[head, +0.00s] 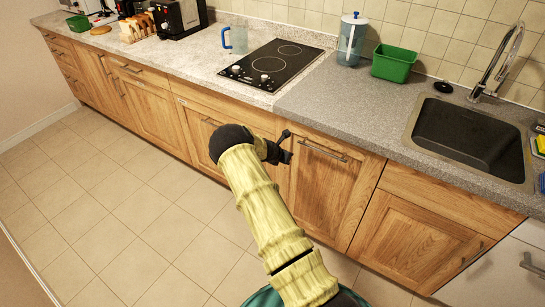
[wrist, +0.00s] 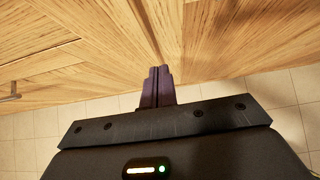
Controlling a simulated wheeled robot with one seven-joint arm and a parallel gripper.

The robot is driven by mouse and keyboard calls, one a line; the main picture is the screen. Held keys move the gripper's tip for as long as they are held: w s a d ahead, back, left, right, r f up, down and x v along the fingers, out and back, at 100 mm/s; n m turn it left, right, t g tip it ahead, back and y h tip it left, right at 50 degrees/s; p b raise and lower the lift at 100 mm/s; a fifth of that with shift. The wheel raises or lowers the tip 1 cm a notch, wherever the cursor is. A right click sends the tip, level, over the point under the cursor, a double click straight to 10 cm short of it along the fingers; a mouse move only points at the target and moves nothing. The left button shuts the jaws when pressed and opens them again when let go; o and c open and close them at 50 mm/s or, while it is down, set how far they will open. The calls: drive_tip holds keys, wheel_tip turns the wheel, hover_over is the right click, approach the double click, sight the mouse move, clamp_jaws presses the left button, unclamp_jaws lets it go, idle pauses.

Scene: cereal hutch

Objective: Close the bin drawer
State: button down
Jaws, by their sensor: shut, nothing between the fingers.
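The likely bin drawer is a tall oak front (head: 322,195) with a horizontal dark bar handle (head: 323,151), under the grey counter left of the sink. It looks nearly flush with its neighbours; I cannot tell whether a small gap remains. My gripper (head: 286,148) is at the upper left edge of this front, partly hidden by my wrist. In the wrist view my gripper's fingers (wrist: 158,76) are together and empty, pointing at oak panels close to a vertical seam. I cannot tell whether they touch the wood.
Oak cabinets run along the wall on both sides. A black hob (head: 275,66) is at left. The tiled floor (head: 130,215) is clear.

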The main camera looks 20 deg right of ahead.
drive_tip(key=v, duration=1)
drive_tip(key=shift+a, duration=0.25)
drive_tip(key=shift+w+d+f, duration=0.1)
drive_tip(key=shift+w, duration=0.05)
